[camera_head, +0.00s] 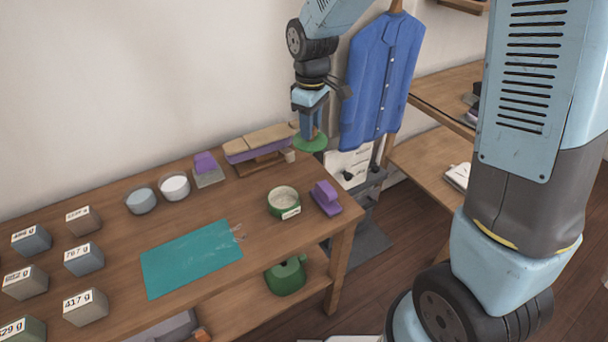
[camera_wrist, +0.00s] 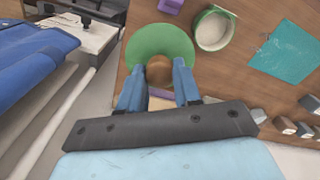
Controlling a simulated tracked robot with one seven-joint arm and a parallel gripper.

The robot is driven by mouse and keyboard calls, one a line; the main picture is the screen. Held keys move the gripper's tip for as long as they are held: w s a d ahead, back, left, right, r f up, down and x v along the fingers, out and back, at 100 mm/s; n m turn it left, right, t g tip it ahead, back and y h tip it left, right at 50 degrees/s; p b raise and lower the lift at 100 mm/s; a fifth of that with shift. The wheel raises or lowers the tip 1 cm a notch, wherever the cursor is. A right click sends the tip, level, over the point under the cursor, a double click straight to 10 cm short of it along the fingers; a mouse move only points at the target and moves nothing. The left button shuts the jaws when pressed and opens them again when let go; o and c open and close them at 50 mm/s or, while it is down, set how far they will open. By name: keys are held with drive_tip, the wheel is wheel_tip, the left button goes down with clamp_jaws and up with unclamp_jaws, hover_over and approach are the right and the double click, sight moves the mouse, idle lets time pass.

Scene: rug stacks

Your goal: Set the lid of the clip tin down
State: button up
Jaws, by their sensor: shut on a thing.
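The lid (camera_head: 310,144) is a round green disc, and its brown knob (camera_wrist: 159,70) shows in the wrist view. My gripper (camera_head: 310,133) is shut on the knob and holds the lid in the air at the far right of the table. The lid's green top (camera_wrist: 160,38) spreads out beyond the fingers in the wrist view. The open tin (camera_head: 284,204) is green with a pale inside and a white label. It stands upright on the table near the right end, apart from the lid. It also shows in the wrist view (camera_wrist: 213,32).
A purple object (camera_head: 325,199) stands right of the tin. A teal mat (camera_head: 192,258) lies to the left on the table (camera_head: 240,208). A blue shirt (camera_head: 383,75) hangs behind my gripper.

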drive_tip(key=shift+w+d+r, duration=0.1)
drive_tip(key=shift+w+d, duration=0.1)
drive_tip(key=shift+f, duration=0.25)
wheel_tip(320, 180, down, 13)
drive_tip(key=w+a, duration=0.1)
drive_tip(key=w, duration=0.1)
drive_tip(key=w+a, duration=0.1)
drive_tip(key=shift+w+a+f, duration=0.1)
drive_tip(key=shift+w, duration=0.25)
drive_tip(key=shift+s+f, duration=0.1)
drive_tip(key=shift+f, duration=0.55)
drive_tip(key=o, duration=0.9)
drive_tip(key=shift+o, duration=0.2)
